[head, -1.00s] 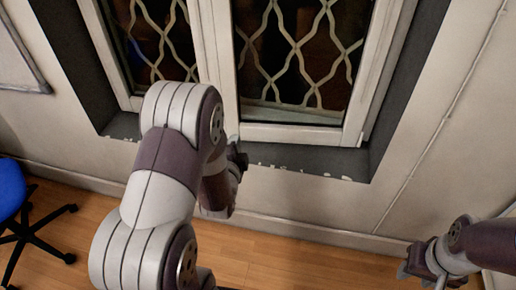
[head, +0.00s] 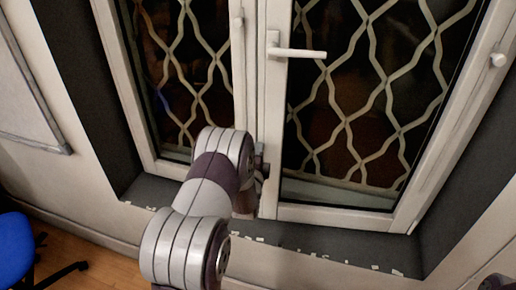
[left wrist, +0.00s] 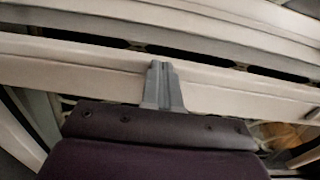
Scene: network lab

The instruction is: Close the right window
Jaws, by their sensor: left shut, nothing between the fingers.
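The right window (head: 340,212) has a white frame, dark glass and a pale wavy grille behind it; it fills the right half of the head view. Its white handle (head: 300,53) points right. I cannot tell for sure how far it stands open. My left gripper (head: 262,160) is at the lower left edge of this sash, partly hidden by my wrist. In the left wrist view its fingers (left wrist: 162,86) are shut and empty, close against a white frame bar (left wrist: 225,92); contact is unclear. A dark slotted gap runs along the white bars there.
The left window (head: 185,80) stands beside it, with the same grille. A dark recess sill (head: 320,243) runs below. A blue chair (head: 14,250) is at the lower left, and a framed board (head: 30,95) hangs on the left wall.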

